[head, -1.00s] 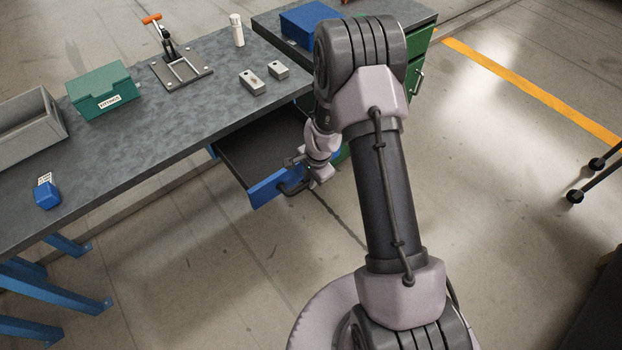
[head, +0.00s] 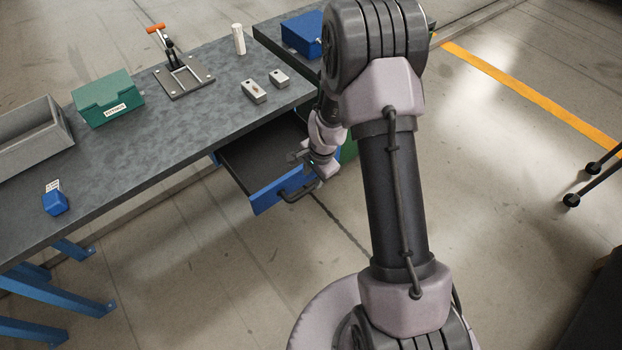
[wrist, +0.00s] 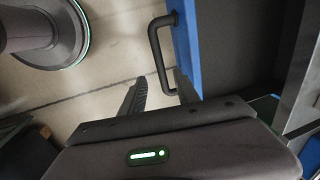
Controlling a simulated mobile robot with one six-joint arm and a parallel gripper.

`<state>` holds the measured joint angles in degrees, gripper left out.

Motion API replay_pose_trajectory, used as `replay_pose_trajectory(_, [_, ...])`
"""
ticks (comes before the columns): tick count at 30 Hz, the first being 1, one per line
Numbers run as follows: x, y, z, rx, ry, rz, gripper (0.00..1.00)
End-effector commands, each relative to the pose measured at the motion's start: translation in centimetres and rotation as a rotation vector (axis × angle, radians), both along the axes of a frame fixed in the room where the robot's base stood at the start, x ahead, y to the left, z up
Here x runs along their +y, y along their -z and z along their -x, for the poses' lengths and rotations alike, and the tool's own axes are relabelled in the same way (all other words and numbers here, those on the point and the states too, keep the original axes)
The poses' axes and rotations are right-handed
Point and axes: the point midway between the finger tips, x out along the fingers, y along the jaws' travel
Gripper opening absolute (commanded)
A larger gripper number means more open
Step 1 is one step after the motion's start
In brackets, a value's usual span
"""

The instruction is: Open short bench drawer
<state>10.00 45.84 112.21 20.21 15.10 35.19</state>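The short bench drawer (head: 262,155) is pulled out from under the grey bench, with its dark, empty-looking inside showing. Its blue front (head: 268,194) carries a dark bar handle (head: 298,193). In the wrist view the U-shaped handle (wrist: 155,50) stands out from the blue front (wrist: 187,45). My gripper (head: 299,157) is at the right part of the drawer front, by the handle. In the wrist view my gripper (wrist: 160,88) has its two fingers apart, with the near end of the handle close to or between the tips. I cannot tell whether they touch it.
On the bench top (head: 150,135) are a green box (head: 108,100), a toggle clamp (head: 180,72), two metal blocks (head: 254,91), a white cylinder (head: 239,40), a grey tray (head: 30,140) and a blue item (head: 54,202). The floor (head: 200,270) before the drawer is clear.

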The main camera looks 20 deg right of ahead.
Motion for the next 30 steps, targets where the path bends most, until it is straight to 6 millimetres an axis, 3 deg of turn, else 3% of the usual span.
replay_pose_trajectory(1, [-0.1,-2.5,0.3,-0.003,-0.001,0.001,0.38])
replay_pose_trajectory(3, [-0.3,-4.7,0.7,-0.003,0.000,0.001,0.38])
replay_pose_trajectory(9, [-0.6,-8.9,1.6,-0.001,0.001,0.000,0.38])
replay_pose_trajectory(14, [-0.6,-9.9,1.9,0.000,0.000,0.000,0.38])
replay_pose_trajectory(26, [-0.6,-9.9,1.9,0.000,0.000,0.000,0.38])
replay_pose_trajectory(28, [-0.4,-10.8,1.9,-0.010,-0.013,0.003,0.38])
replay_pose_trajectory(30, [0.4,-13.8,2.1,-0.043,-0.068,0.009,0.38])
